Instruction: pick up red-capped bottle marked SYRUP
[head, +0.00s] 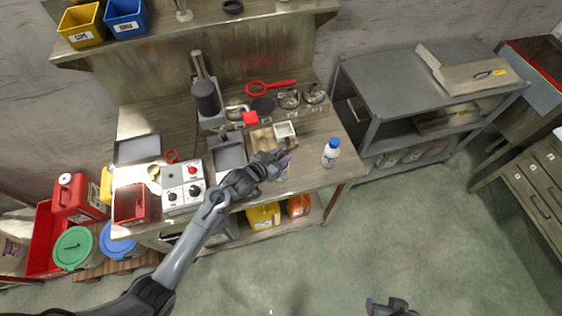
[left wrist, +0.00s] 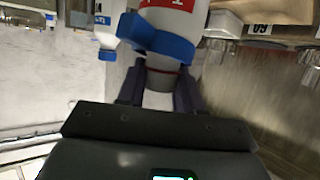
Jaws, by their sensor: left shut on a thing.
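My left gripper (head: 280,158) is over the front part of the workbench. In the left wrist view its two dark fingers (left wrist: 159,92) are shut on a bottle (left wrist: 178,12). The bottle has a pale body with a red label, a blue band and a grey neck part with a dark red ring. I cannot read SYRUP on it, and the fingers hide part of it. A white bottle with a blue cap (head: 331,153) stands on the bench to the right of the gripper. My right gripper (head: 390,306) is at the bottom edge, cut off.
A control box (head: 183,188) and a red bin (head: 130,205) stand left on the workbench (head: 315,178). Behind the gripper are a small white-framed tray (head: 285,132) and a grey tray (head: 229,157). A grey shelf unit (head: 400,85) stands to the right. Open floor lies in front.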

